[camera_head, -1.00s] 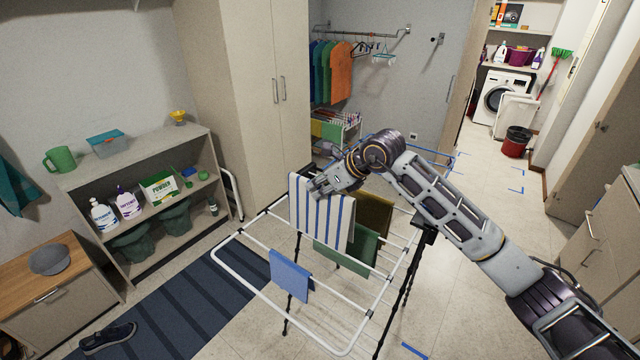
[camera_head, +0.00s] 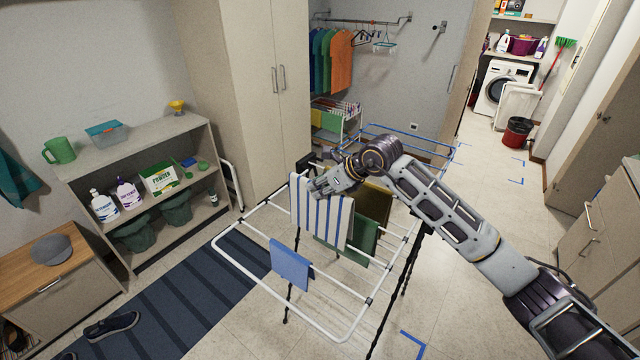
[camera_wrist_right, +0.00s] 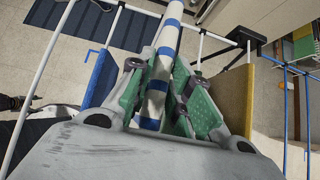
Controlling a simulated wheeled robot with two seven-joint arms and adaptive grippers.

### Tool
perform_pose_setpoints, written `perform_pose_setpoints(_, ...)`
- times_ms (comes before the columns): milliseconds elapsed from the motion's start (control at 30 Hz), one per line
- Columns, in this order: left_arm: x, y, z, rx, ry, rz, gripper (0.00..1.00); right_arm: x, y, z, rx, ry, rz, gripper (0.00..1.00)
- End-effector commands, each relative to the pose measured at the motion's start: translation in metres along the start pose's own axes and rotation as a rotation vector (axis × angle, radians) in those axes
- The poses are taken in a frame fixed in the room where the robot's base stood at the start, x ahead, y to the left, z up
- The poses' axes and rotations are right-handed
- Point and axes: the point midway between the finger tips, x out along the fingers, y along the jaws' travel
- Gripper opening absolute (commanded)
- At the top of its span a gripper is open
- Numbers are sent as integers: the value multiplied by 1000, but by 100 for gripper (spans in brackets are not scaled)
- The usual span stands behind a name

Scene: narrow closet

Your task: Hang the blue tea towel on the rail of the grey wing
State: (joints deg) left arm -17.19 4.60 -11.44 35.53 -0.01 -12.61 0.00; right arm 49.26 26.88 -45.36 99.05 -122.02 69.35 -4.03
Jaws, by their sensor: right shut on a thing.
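A white towel with blue stripes (camera_head: 318,222) hangs in my right gripper (camera_head: 322,188), over the drying rack. In the right wrist view the fingers (camera_wrist_right: 165,100) are shut on the striped towel (camera_wrist_right: 165,45). I cannot tell whether a rail bears any of its weight. A small plain blue cloth (camera_head: 290,265) hangs on the near wing, which has a pale grey-white frame (camera_head: 258,301); this blue cloth also shows at left in the right wrist view (camera_wrist_right: 100,80).
A green cloth (camera_head: 364,240) and a mustard cloth (camera_head: 375,202) hang close behind the striped towel. The rack's far wing has blue rails (camera_head: 412,134). Shelves (camera_head: 150,228) stand at left, with a shoe (camera_head: 112,326) on the striped mat (camera_head: 180,308).

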Motion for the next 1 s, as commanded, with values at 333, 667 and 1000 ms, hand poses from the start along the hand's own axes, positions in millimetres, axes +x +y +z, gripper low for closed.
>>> perform_pose_setpoints(333,1,0,0,0,0,0,59,9,0,-9,1,-1,1,0)
perform_pose_setpoints(667,3,1,0,1,0,1,59,18,0,-17,1,-1,1,0)
perform_pose_setpoints(1000,6,1,0,0,0,1,59,27,0,-26,1,0,1,0)
